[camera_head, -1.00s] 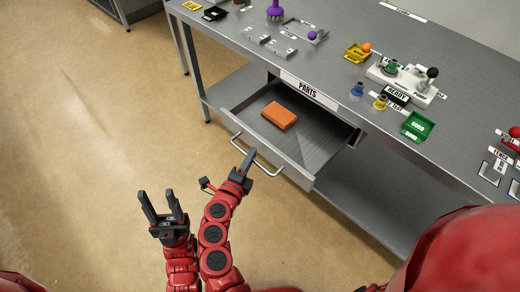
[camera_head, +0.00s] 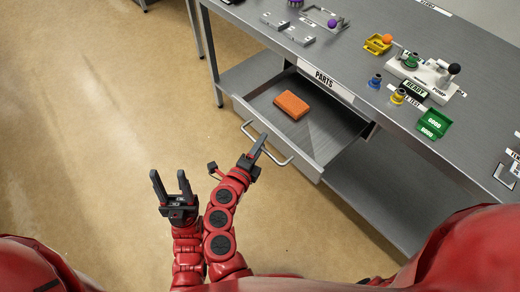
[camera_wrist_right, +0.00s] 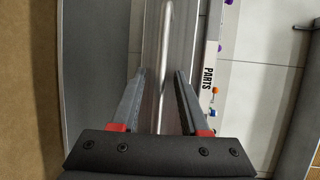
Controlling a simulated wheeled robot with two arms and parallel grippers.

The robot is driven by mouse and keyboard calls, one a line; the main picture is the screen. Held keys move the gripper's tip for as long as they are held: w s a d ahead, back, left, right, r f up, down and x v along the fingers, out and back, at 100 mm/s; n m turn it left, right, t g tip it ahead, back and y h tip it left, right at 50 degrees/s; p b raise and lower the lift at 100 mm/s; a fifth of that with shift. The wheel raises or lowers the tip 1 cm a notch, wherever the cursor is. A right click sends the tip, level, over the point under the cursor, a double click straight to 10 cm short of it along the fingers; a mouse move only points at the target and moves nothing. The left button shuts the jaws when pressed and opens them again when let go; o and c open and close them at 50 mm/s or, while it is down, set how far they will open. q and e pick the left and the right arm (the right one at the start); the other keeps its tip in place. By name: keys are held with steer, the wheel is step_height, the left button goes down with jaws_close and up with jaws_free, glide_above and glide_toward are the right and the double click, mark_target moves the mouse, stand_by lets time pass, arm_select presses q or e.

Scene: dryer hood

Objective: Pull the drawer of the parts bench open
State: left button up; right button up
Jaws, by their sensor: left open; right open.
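The drawer (camera_head: 277,142) of the parts bench (camera_head: 395,150) stands pulled out, with its inside in view. Its front carries a silver bar handle (camera_head: 283,160). In the right wrist view the handle (camera_wrist_right: 166,50) runs between my right gripper's two fingers, with a gap on each side. My right gripper (camera_head: 260,143) is open at the middle of the handle; it also shows in the wrist view (camera_wrist_right: 161,75). An orange block (camera_head: 292,105) lies in the drawer. My left gripper (camera_head: 170,178) is open and empty, away from the bench to the left of my right one.
A PARTS label (camera_head: 325,80) is on the bench edge above the drawer. On the bench top are a green bin (camera_head: 433,123), a yellow bin (camera_head: 378,44) and a white pump fixture (camera_head: 425,78). The floor (camera_head: 90,150) at left is clear.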

step_height(320, 180, up, 5)
steer(key=p, duration=0.3)
steer(key=shift+f+p, duration=0.2)
steer(key=shift+p, duration=0.15)
steer(key=shift+o, duration=0.2)
steer(key=shift+s+a+f, duration=0.1)
steer(key=shift+s+f, duration=0.1)
steer(key=shift+s, duration=0.35)
steer(key=shift+s+f, duration=0.2)
steer(key=shift+s, duration=0.3)
steer(key=s+p, duration=0.1)
steer(key=s, duration=0.3)
steer(key=s+r+p, duration=0.1)
steer(key=s+p, duration=0.1)
steer(key=s, duration=0.2)
steer(key=s+p, duration=0.2)
steer(key=s, duration=0.3)
steer(key=shift+a+r, duration=0.15)
steer(key=shift+a, duration=0.2)
steer(key=shift+c, duration=0.2)
steer(key=shift+s, duration=0.45)
